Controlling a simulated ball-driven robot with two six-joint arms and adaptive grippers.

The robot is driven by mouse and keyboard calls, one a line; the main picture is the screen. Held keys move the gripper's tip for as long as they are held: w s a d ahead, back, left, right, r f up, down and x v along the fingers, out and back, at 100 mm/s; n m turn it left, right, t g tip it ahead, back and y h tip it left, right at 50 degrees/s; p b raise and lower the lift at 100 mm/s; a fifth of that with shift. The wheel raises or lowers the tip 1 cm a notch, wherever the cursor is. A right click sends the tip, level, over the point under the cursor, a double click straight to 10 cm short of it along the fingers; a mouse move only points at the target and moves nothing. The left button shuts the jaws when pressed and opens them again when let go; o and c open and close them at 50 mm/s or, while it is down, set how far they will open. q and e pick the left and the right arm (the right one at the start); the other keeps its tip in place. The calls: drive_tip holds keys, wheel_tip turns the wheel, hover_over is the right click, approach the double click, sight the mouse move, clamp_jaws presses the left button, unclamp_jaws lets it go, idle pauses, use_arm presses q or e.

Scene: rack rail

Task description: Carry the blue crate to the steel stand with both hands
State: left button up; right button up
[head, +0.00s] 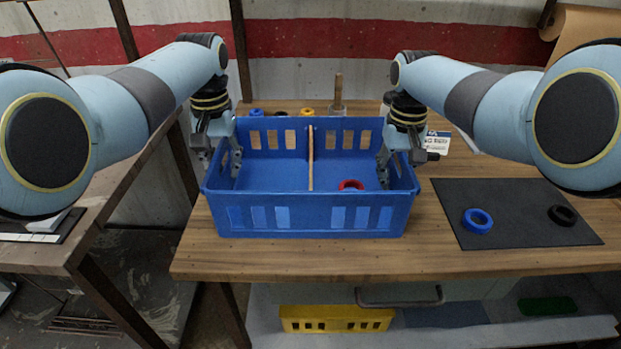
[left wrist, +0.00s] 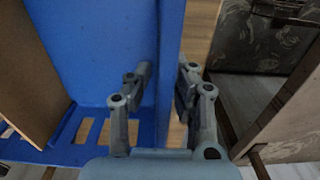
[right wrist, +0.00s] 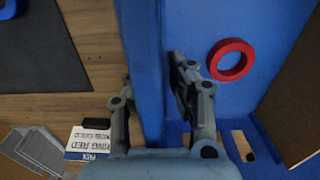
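The blue crate (head: 310,212) stands level on the wooden table, with a thin wooden divider (head: 311,160) across its middle. A red ring (head: 350,185) lies in its right compartment; it also shows in the right wrist view (right wrist: 231,60). My left gripper (head: 213,156) straddles the crate's left side wall, one finger inside and one outside. My right gripper (head: 398,160) straddles the right side wall the same way. Both look open, with a small gap on the inner side of the wall in the wrist views. I cannot make out the steel stand.
A dark mat (head: 515,232) with a blue ring (head: 477,221) and a black ring (head: 562,215) lies right of the crate. A label card (head: 438,142) and small rings stand behind it. A yellow crate (head: 337,318) is below the table. Another table (head: 95,200) stands left across a gap.

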sight(220, 147)
use_arm(q)
clamp_jaws()
use_arm(e)
clamp_jaws()
use_arm(q)
drive_tip(key=shift+w+r, duration=0.1)
use_arm(e)
drive_tip(key=shift+r, duration=0.1)
